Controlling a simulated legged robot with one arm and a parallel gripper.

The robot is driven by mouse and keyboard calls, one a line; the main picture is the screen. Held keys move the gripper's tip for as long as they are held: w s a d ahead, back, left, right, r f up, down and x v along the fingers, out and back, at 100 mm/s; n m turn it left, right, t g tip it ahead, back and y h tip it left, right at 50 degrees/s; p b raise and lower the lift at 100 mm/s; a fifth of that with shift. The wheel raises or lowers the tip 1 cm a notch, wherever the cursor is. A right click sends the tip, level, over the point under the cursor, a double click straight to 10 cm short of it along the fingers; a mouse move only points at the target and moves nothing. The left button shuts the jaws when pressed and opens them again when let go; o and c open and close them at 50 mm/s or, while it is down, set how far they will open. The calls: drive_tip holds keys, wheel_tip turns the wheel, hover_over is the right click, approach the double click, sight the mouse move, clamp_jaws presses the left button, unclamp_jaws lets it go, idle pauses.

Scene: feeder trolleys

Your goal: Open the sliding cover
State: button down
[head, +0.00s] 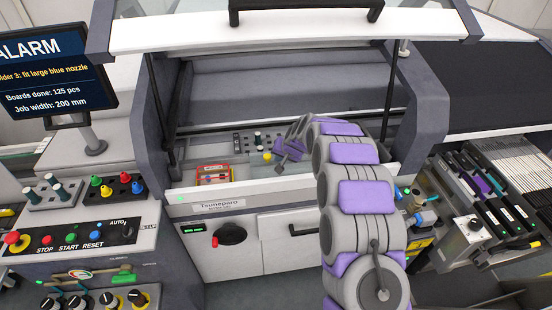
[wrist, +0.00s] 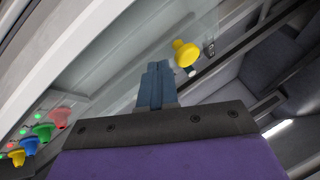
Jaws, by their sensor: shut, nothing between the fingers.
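The large white-edged cover (head: 200,35) with a black handle (head: 305,12) stands raised above the machine's opening. A small yellow knob (head: 268,156) stands inside the opening; it also shows in the wrist view (wrist: 185,53). A see-through pane (wrist: 205,75) seems to lie around the knob; I cannot tell if it is the sliding cover. My gripper (head: 283,155) reaches into the opening, beside the knob. In the wrist view its blue fingers (wrist: 157,70) are together and empty, just left of the knob. I cannot tell whether they touch it.
A red-framed tray (head: 214,174) sits left of my gripper, near the white front ledge (head: 235,190). Dark side walls (head: 160,95) bound the opening. Several coloured knobs (wrist: 42,132) show lower left in the wrist view. An alarm screen (head: 42,70) stands left; feeders (head: 480,190) stand right.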

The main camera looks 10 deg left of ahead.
drive_tip(key=s+d+f+p+v, duration=0.1)
drive_tip(key=d+f+v, duration=0.1)
drive_tip(key=v, duration=1.3)
drive_tip(key=s+d+r+n+g+h, duration=0.1)
drive_tip(key=s+d+r, duration=0.15)
drive_tip(key=s, duration=0.55)
drive_tip(key=s+d+r+g, duration=0.1)
drive_tip(key=s+d+r, duration=0.15)
drive_tip(key=s, duration=0.45)
drive_tip(key=s+d+r+n+g+h, duration=0.1)
drive_tip(key=s+d+r, duration=0.15)
drive_tip(key=s, duration=0.55)
drive_tip(key=s+d+g+h, duration=0.1)
drive_tip(key=s+d, duration=0.2)
drive_tip(key=s, duration=0.6)
drive_tip(key=s+d+g, duration=0.1)
drive_tip(key=s+d, duration=0.3)
drive_tip(key=s, duration=0.4)
drive_tip(key=s+d+m+g+h, duration=0.1)
drive_tip(key=s+d, duration=0.2)
drive_tip(key=s, duration=0.6)
drive_tip(key=shift+s+d+g+h, duration=0.3)
drive_tip(key=shift+s+d+g, duration=0.05)
drive_tip(key=shift+g, duration=0.05)
